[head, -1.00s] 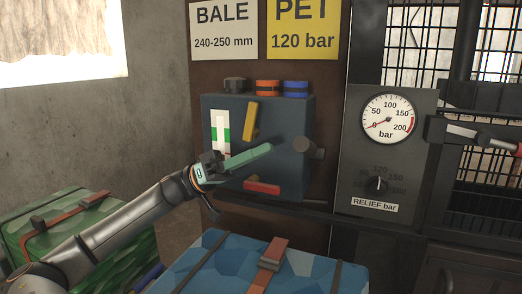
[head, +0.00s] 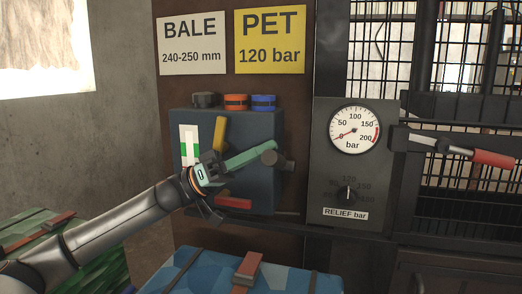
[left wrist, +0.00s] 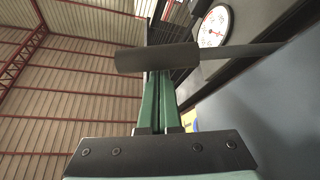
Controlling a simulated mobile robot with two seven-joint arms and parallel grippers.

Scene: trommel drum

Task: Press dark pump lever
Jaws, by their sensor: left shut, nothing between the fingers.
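The dark pump lever (head: 287,165) shows as a dark, cylinder-like grip at the right edge of the dark blue box (head: 262,195). In the left wrist view the dark grip (left wrist: 157,58) lies crosswise on a grey rod, right at my fingertips. My left gripper (head: 272,146) has green fingers, shut with nothing between them. It reaches across the box front from the left, its fingertips overlapping the upper part of the lever grip. I cannot tell whether they touch. The left fingers also show in the left wrist view (left wrist: 158,78). My right gripper is not in view.
The box carries a yellow lever (head: 219,134), a red lever (head: 233,203) and black, orange and blue caps on top. A pressure gauge (head: 354,129) and relief dial (head: 348,193) are to the right. A red-handled bar (head: 491,158) is farther right. A blue case (head: 210,275) is below.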

